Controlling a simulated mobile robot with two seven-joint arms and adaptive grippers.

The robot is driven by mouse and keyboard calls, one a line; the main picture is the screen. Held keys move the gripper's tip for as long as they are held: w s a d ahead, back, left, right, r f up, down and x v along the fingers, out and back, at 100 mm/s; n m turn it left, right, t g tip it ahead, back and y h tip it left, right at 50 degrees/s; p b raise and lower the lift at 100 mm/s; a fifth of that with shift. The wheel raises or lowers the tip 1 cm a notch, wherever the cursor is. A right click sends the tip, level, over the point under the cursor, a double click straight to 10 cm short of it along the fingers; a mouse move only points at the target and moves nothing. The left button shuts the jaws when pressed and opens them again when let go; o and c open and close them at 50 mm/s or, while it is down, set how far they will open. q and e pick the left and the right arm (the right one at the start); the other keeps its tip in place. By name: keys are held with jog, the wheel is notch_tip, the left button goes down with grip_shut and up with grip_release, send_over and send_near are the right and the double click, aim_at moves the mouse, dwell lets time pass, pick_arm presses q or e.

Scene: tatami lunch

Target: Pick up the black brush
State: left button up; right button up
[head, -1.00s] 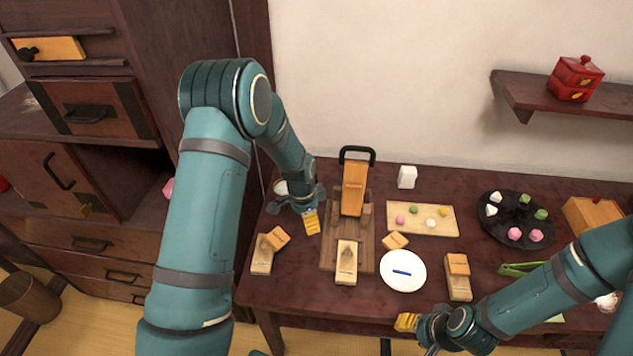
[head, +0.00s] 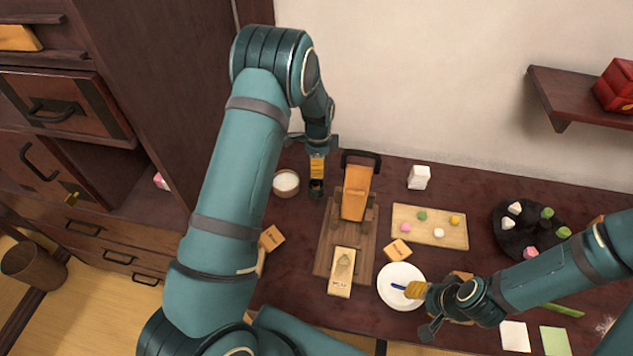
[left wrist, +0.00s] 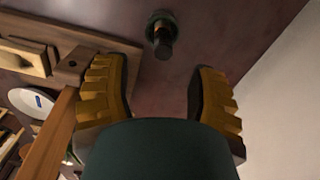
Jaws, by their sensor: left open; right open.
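A small dark upright object, which looks like the black brush (head: 316,189), stands on the dark table left of the wooden slicer. In the left wrist view the brush (left wrist: 162,36) shows a round base and a dark stem, beyond the fingertips and roughly in line with the gap. My left gripper (head: 317,168) points down over it, open and empty; in the left wrist view its yellow fingers (left wrist: 160,85) are spread, with nothing between them. My right gripper (head: 418,290) has yellow fingers by the right edge of the white plate.
The wooden slicer (head: 357,192) stands close right of the left gripper, on a board (head: 328,240). A white bowl (head: 286,182) is just left of the brush. The plate (head: 399,271) holds a blue stick (head: 398,287). A sweets board (head: 430,235) lies to the right.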

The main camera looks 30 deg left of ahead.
aim_at(316, 180)
pick_arm(q)
notch_tip(316, 180, down, 2)
jog(key=shift+w+f, duration=0.1)
jog(key=shift+f, duration=0.15)
jog(key=shift+a+f, duration=0.15)
jog(key=shift+f, duration=1.25)
jog(key=shift+a+f, duration=0.15)
jog(key=shift+f, duration=1.25)
grip_shut()
